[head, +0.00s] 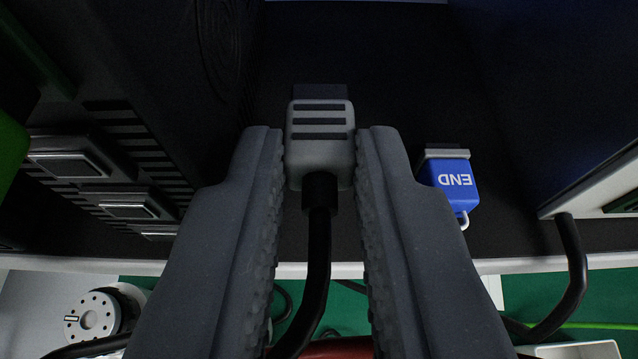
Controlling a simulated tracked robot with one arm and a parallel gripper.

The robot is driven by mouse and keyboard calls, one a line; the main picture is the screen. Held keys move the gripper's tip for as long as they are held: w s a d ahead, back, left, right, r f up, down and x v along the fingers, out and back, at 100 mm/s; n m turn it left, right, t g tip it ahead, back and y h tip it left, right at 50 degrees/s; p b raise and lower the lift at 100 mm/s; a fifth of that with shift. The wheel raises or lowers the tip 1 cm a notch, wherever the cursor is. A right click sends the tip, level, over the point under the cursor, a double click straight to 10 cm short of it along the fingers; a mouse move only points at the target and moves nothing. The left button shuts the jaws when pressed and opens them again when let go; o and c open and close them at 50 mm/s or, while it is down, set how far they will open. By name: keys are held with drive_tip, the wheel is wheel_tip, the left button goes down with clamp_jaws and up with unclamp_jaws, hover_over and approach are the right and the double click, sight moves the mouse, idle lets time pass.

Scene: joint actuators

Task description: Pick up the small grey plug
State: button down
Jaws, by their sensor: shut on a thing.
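The small grey plug (320,150) is in the upper middle of the head view, with dark stripes across its body and a black cable (317,260) running from its near end toward the bottom of the picture. My gripper (320,152) is shut on the plug, one ribbed finger against each side. A dark end of the plug shows beyond the fingertips. Whether that end is in a socket or free is too dark to tell.
A blue connector marked END (451,186) sits just right of my right finger. Metal-framed ports (70,163) line the dark panel at left. A round grey motor-like part (97,315) is at bottom left. A thick black cable (573,275) hangs at right.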

drive_tip(key=s+a, duration=0.2)
drive_tip(key=s, duration=0.5)
drive_tip(key=s+a+r, duration=0.1)
drive_tip(key=s+a, duration=0.1)
drive_tip(key=s, duration=0.5)
drive_tip(key=shift+s+a, duration=0.35)
idle(0.4)
drive_tip(key=shift+r, duration=0.2)
